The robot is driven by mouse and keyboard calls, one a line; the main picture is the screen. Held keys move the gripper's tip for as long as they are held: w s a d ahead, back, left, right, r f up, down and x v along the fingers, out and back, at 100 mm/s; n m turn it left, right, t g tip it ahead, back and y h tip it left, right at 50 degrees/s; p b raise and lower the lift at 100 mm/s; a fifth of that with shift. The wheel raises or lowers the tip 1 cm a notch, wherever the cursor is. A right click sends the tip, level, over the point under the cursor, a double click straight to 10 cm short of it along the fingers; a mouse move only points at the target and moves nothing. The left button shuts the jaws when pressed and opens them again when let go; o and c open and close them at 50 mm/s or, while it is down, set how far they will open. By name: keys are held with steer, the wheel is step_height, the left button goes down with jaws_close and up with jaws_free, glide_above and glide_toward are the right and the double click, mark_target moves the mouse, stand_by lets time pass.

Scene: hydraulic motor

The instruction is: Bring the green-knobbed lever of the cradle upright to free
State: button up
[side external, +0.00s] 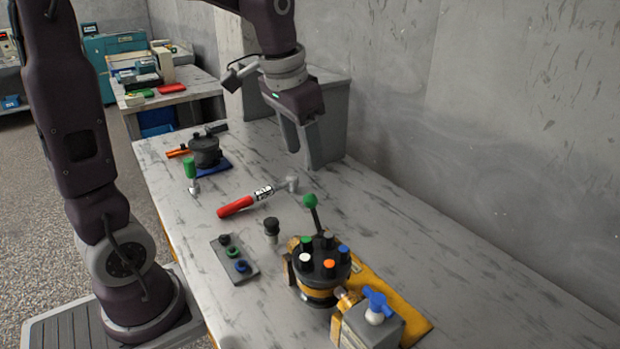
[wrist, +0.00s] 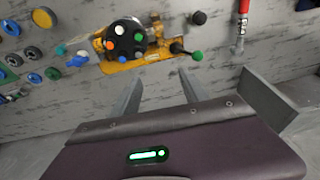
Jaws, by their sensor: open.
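The green-knobbed lever (side external: 311,206) rises from the yellow cradle (side external: 402,300), tilted a little from vertical in the side external view. The lever's green knob (wrist: 197,55) shows in the wrist view at the right end of the cradle. The black round motor (side external: 322,262) with several coloured plugs on its top sits in the cradle. My gripper (side external: 297,150) is open and empty, above the table and behind the lever, clear of it. In the wrist view its fingers (wrist: 160,90) point towards the cradle, with the knob beyond the right fingertip.
A blue-handled valve block (side external: 372,322) is at the front. The table's right side is clear.

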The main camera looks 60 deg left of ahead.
steer(key=w+a+f+g, duration=0.2)
steer(key=w+a+f, duration=0.6)
glide_above(310, 194)
steer(key=shift+g+h, duration=0.3)
steer(key=shift+g, duration=0.1)
step_height(310, 194, down, 7)
steer(key=shift+f, duration=0.2)
step_height(310, 194, down, 9)
steer(key=shift+f, duration=0.1)
steer(key=shift+c, duration=0.4)
steer(key=c, duration=0.6)
